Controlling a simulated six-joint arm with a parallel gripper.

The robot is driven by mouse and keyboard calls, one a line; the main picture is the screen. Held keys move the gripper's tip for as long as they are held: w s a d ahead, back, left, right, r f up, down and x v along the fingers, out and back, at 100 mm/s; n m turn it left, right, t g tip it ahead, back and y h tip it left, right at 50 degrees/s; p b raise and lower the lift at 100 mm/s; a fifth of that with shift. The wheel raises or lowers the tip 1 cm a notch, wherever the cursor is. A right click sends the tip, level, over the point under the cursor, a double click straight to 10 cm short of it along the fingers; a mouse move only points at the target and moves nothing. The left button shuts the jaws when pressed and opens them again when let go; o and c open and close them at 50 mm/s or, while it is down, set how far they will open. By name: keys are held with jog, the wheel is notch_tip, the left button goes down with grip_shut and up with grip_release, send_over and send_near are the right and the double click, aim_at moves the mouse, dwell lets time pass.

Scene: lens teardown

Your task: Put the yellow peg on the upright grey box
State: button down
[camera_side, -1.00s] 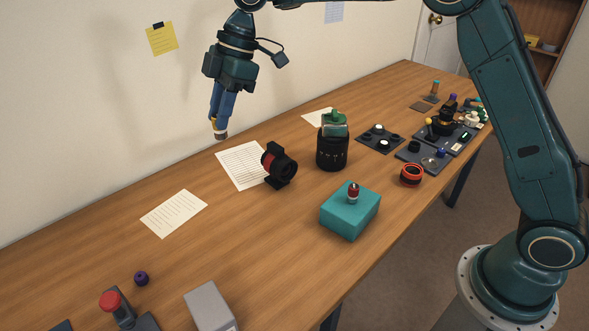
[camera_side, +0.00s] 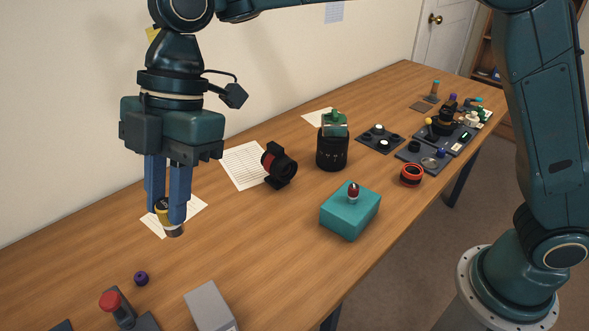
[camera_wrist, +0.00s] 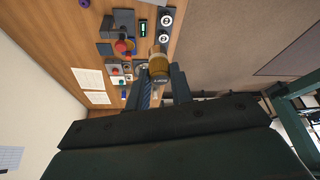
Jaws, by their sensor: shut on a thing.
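My gripper (camera_side: 177,228) is shut on the yellow peg (camera_side: 161,205) and holds it in the air above the left part of the table. In the wrist view the peg (camera_wrist: 158,66) shows as a yellow-brown cylinder between the fingertips. The grey box (camera_side: 209,305) stands at the bottom of the side view, cut by the frame edge. It is below and to the right of the gripper, apart from the peg. Its top is bare.
A red-knobbed device (camera_side: 112,303) and a purple knob (camera_side: 141,278) are left of the grey box. A teal box (camera_side: 349,211) bears a red-and-white piece. A black clamp (camera_side: 279,165) and a dark lens barrel (camera_side: 332,148) stand further back. The middle of the table is largely clear.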

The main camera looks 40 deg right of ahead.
notch_tip(320, 180, down, 16)
dwell(0.6)
jog(key=shift+f, duration=2)
jog(key=shift+f, duration=0.1)
jog(key=c, duration=1.2)
grip_release()
jog(key=shift+c, duration=0.2)
jog(key=v, duration=1.2)
